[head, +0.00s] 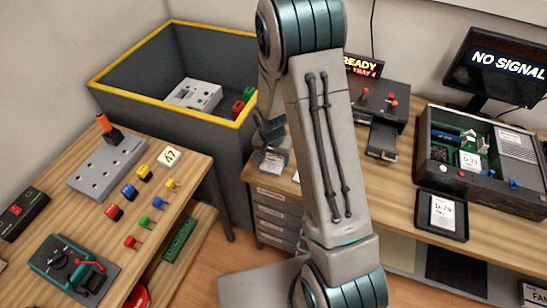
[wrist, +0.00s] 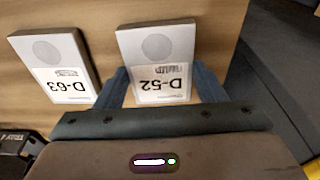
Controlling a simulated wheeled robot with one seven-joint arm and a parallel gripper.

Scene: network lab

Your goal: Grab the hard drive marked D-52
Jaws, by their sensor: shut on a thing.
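The hard drive marked D-52 (wrist: 157,62) is a silver-grey slab with a white label, upside down in the wrist view. My gripper (wrist: 160,88) has one finger on each side of its label end and is shut on it. The drive appears to lie on the wooden table top; I cannot tell whether it is lifted. A similar drive marked D-63 (wrist: 57,68) lies just to its left, apart from the gripper.
A dark bin with a yellow rim (head: 150,44) stands beside the table. An open computer case (head: 486,160) and a tray with a drive marked D-79 (head: 441,214) are on the right bench. A black device (head: 384,140) sits behind my arm. The left table (head: 190,190) holds several coloured plugs.

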